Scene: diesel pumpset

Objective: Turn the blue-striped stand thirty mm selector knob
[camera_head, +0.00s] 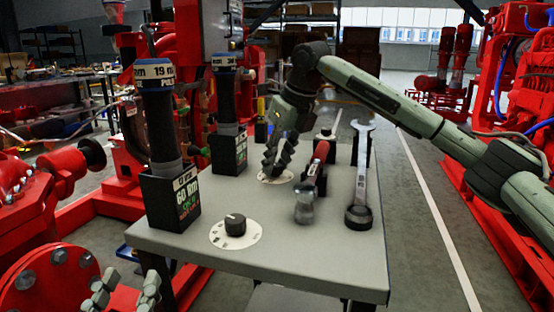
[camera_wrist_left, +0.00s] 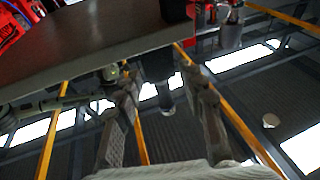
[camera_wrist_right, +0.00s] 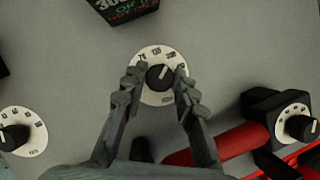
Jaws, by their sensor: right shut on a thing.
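The selector knob is a dark round knob (camera_wrist_right: 160,77) on a white numbered dial, beside a black stand (camera_wrist_right: 124,8) whose label starts with "30". In the head view that stand (camera_head: 228,150) holds a tool with a blue-striped band. My right gripper (camera_wrist_right: 153,90) is shut on the knob, one finger on each side. In the head view my right gripper (camera_head: 275,165) points down over the dial (camera_head: 284,180) and hides the knob. My left gripper (camera_head: 122,292) is open and empty, low beside the table's front left; its fingers also stand apart in the left wrist view (camera_wrist_left: 160,90).
A front dial knob (camera_head: 235,225) sits by the "60 Nm" stand (camera_head: 172,202). A red-handled tool (camera_head: 315,170) and an upright wrench (camera_head: 361,180) stand right of my right gripper. Another knob (camera_head: 325,132) is behind. The grey table's (camera_head: 300,265) front right is clear.

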